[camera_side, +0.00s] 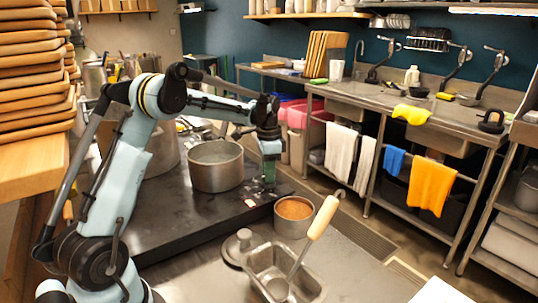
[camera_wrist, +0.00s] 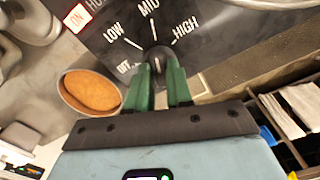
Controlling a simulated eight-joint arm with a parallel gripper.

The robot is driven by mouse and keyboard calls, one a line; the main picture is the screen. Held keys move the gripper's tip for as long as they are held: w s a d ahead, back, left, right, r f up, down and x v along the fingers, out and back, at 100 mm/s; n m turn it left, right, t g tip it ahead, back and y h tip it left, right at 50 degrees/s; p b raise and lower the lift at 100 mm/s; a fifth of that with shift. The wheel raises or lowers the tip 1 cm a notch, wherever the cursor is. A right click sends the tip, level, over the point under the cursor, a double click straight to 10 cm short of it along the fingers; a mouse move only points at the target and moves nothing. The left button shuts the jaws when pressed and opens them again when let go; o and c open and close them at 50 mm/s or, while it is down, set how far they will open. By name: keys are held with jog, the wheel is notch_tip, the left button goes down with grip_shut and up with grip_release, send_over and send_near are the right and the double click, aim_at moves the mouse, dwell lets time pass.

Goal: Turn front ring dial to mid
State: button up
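The front ring dial (camera_wrist: 157,54) is a small black knob on a dark panel, seen in the wrist view. White marks around it read OFF, LOW, MID and HIGH, with the MID mark (camera_wrist: 152,28) straight above the knob. A short white line shows on the knob between my fingers, but its exact setting is unclear. My gripper (camera_wrist: 158,72) has two green fingers a narrow gap apart, one on each side of the knob. I cannot tell whether they touch it. In the side view my gripper (camera_side: 268,188) points down at the stove's front edge, hiding the dial.
A steel pot (camera_side: 216,170) stands on the dark stove (camera_side: 160,222) just left of my gripper. The sink counter is at the right.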

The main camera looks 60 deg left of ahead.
jog(key=o, duration=0.3)
notch_tip(320, 180, up, 12)
jog(key=shift+r, duration=0.1)
dwell(0.6)
jog(key=shift+d, duration=0.1)
jog(key=s+d+r+n+t, duration=0.15)
jog(key=s+d+t, duration=0.4)
jog(key=d, duration=0.75)
jog(key=s+d+f+n, duration=0.1)
jog(key=s+d+f, duration=0.1)
jog(key=s, duration=0.1)
jog(key=s+d+f+n+t, duration=0.1)
jog(key=s+d+f, duration=0.1)
jog(key=s+f, duration=0.1)
jog(key=s+d+f+n, duration=0.1)
jog(key=s+d+f, duration=0.1)
jog(key=s+d, duration=0.1)
jog(key=shift+s+f+t, duration=0.2)
jog(key=shift+s, duration=0.25)
jog(key=shift+s+f+t, duration=0.15)
jog(key=shift+s+f, duration=0.05)
jog(key=shift+s, duration=0.25)
